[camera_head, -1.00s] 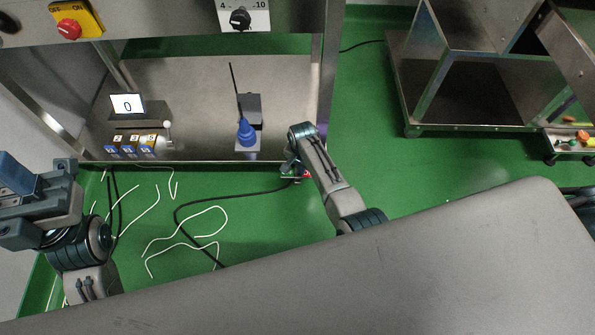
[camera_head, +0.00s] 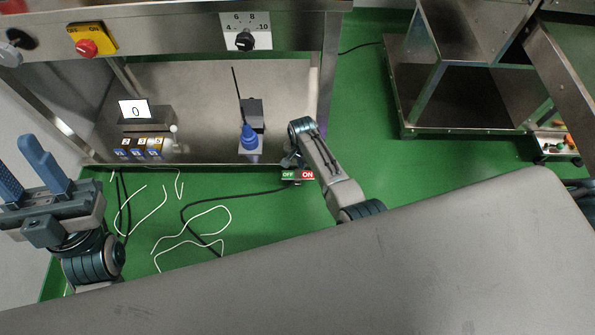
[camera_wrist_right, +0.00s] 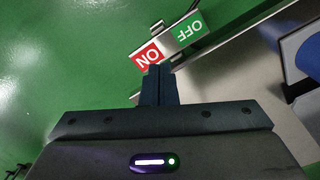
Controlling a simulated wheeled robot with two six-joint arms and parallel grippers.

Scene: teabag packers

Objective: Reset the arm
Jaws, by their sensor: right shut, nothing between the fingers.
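My right arm (camera_head: 322,168) reaches up from behind the grey panel in the head view. My right gripper (camera_head: 290,160) is largely hidden by its wrist, beside the OFF/ON switch (camera_head: 298,175). In the right wrist view the right gripper (camera_wrist_right: 158,68) is shut and empty. Its fingertips overlap the lower edge of the red ON half (camera_wrist_right: 148,56) of the switch; I cannot tell whether they touch. The green OFF half (camera_wrist_right: 188,30) is clear of the fingers. My left gripper (camera_head: 14,155) is at the left edge of the head view, its two blue fingers apart and empty.
A steel machine (camera_head: 200,85) stands ahead with a display (camera_head: 134,110), a blue-capped part (camera_head: 249,137), a dial (camera_head: 245,40) and a red button (camera_head: 86,47). Cables (camera_head: 190,225) lie on the green floor. A steel frame (camera_head: 420,130) stands at right.

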